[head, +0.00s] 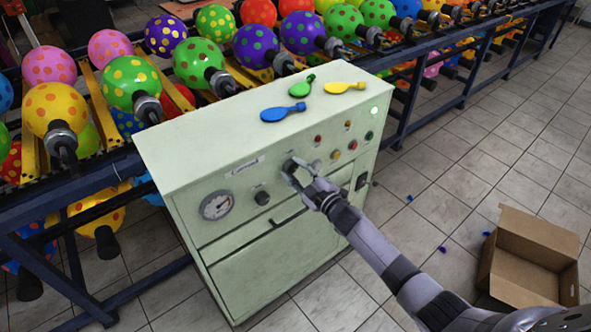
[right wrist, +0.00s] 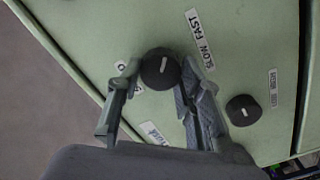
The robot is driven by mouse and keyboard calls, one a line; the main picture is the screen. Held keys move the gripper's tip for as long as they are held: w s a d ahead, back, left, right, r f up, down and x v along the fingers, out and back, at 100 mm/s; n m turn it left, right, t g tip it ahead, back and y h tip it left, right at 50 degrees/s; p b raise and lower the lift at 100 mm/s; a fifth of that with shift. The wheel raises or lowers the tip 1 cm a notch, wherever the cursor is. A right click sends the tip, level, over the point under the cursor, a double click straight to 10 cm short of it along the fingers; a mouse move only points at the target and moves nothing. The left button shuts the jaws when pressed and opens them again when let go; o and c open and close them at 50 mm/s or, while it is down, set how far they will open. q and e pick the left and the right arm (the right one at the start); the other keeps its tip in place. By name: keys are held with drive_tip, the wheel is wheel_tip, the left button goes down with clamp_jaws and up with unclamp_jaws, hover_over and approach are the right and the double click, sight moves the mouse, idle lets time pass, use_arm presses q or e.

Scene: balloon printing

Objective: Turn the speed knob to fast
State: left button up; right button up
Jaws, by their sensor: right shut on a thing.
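A pale green control cabinet (head: 240,270) stands in the middle of the head view. My right gripper (head: 294,171) reaches its front panel from the lower right. In the right wrist view, my right gripper (right wrist: 158,82) has one finger on each side of a round black knob (right wrist: 154,75) and is shut on it. The knob's white mark points roughly up in that view. A "SLOW FAST" label (right wrist: 201,38) sits just right of this knob. A second black knob (right wrist: 243,110) is free at the right; it also shows in the head view (head: 262,198). My left gripper is not in view.
A gauge (head: 216,205) and several coloured buttons (head: 336,154) are on the panel. Blue (head: 283,112), green (head: 301,86) and yellow (head: 344,88) flat balloons lie on top. Racks of dotted balloons (head: 131,82) stand behind. An open cardboard box (head: 530,262) is at lower right.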

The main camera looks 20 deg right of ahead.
drive_tip(key=shift+f+m, duration=0.1)
drive_tip(key=shift+m, duration=0.4)
drive_tip(key=o, duration=1.2)
drive_tip(key=shift+c, duration=0.2)
drive_tip(key=v, duration=1.2)
